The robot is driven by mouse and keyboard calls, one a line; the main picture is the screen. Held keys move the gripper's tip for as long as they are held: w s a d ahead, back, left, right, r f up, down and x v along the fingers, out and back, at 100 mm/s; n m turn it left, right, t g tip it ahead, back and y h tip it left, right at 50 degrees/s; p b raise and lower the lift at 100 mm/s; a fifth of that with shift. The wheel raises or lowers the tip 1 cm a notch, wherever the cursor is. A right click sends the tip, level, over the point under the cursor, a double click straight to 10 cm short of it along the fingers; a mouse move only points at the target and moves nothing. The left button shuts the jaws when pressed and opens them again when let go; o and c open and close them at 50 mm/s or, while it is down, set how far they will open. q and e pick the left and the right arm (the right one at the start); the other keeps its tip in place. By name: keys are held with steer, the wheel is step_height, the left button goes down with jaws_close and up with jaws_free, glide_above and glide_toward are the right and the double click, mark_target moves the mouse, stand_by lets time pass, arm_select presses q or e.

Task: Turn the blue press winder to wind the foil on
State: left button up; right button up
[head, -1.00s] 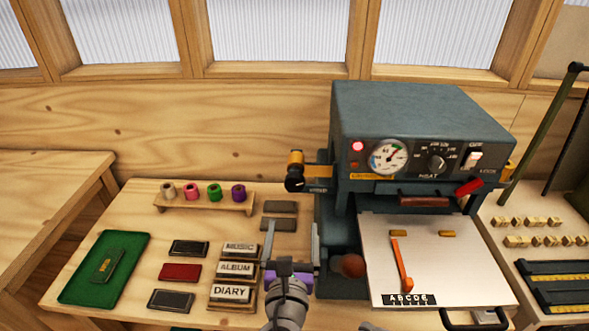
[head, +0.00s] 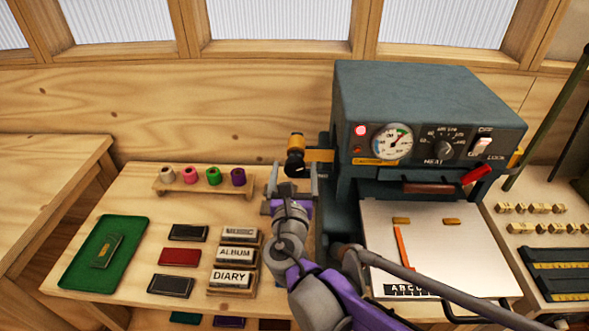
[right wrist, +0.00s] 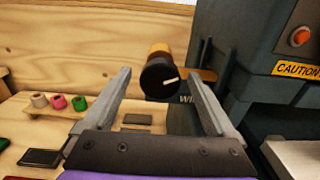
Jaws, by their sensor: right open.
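The blue-grey press (head: 430,105) stands at the right of the bench. Its winder, a black knob (head: 296,167) with a gold foil roll (head: 296,143) behind it, sticks out on the press's left side. In the right wrist view the knob (right wrist: 160,77) faces me, its white mark pointing right and slightly up. My right gripper (head: 293,178) is open and empty, in front of the knob. In the right wrist view its fingertips (right wrist: 160,72) stand to either side of the knob, apart from it; the exact depth is hard to tell. My left gripper is not in view.
A wooden rack with coloured foil rolls (head: 190,175) stands left of the knob. The press's white bed (head: 452,262) is at the right.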

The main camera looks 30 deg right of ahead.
steer(key=shift+w+d, duration=0.25)
steer(key=shift+w, duration=0.1)
steer(key=c, duration=1.4)
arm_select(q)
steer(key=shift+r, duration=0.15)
arm_select(e)
steer(key=m+p, duration=0.2)
steer(key=m, duration=0.3)
steer(key=shift+m, duration=0.4)
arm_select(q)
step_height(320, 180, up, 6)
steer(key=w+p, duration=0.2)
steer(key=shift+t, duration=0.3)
arm_select(e)
steer(key=m, duration=0.5)
steer(key=shift+m, duration=0.3)
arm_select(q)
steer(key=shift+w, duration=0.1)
arm_select(e)
steer(key=shift+f, duration=0.1)
